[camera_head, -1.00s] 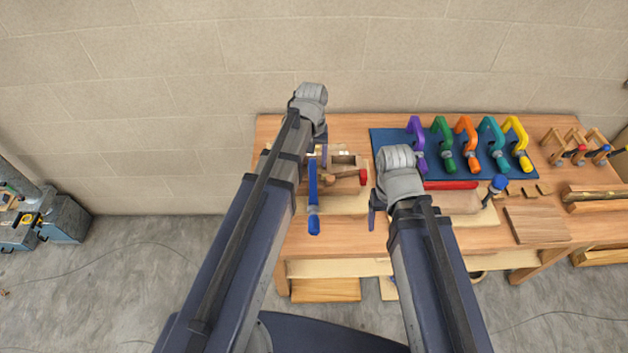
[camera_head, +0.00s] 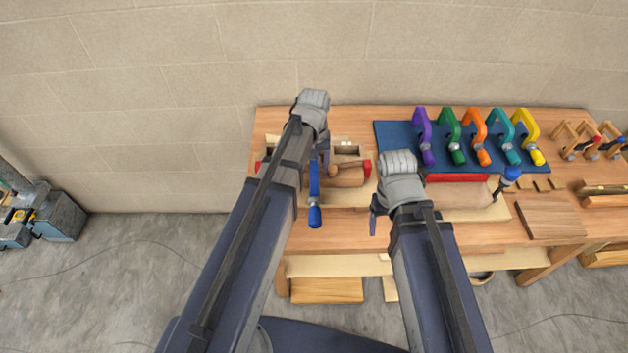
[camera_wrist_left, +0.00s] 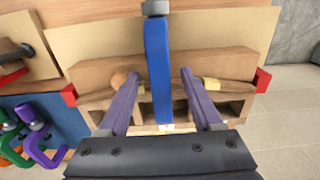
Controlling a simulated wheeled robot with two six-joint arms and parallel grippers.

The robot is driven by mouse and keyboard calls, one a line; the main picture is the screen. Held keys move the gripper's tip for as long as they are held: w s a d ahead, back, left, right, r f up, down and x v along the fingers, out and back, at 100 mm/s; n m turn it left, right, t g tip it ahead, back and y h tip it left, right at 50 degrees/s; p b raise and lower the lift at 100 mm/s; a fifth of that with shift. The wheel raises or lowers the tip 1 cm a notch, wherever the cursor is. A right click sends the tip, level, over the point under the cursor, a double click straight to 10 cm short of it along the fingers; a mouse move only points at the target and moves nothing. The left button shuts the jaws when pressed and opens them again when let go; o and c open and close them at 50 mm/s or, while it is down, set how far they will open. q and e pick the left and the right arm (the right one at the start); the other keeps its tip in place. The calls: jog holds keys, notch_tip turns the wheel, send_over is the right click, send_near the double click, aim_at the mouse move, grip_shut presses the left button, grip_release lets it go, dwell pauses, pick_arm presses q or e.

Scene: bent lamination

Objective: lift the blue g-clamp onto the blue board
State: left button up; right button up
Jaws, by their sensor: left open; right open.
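The blue g-clamp (camera_head: 315,190) shows as a long blue bar with a rounded blue end, by my left gripper at the bench's left part. In the left wrist view the blue bar (camera_wrist_left: 158,70) stands between the two purple fingers of my left gripper (camera_wrist_left: 159,84), with a gap on each side. That gripper is open; in the head view my left gripper (camera_head: 319,152) partly hides the clamp. The blue board (camera_head: 393,136) lies at the back of the bench, right of the clamp. My right gripper (camera_head: 375,212) is open and empty, in front of the board.
Purple (camera_head: 424,135), green, orange, teal and yellow clamps stand along the board. A wooden form with red ends (camera_head: 367,168) lies beneath the blue clamp. Another form with a red strip (camera_head: 457,178) is right of my right gripper. Wooden pieces (camera_head: 548,218) lie at right.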

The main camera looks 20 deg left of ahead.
pick_arm(q)
jog(key=shift+f+b, duration=0.3)
jog(key=shift+f, duration=0.35)
jog(key=shift+c, duration=0.3)
grip_shut()
dwell(0.6)
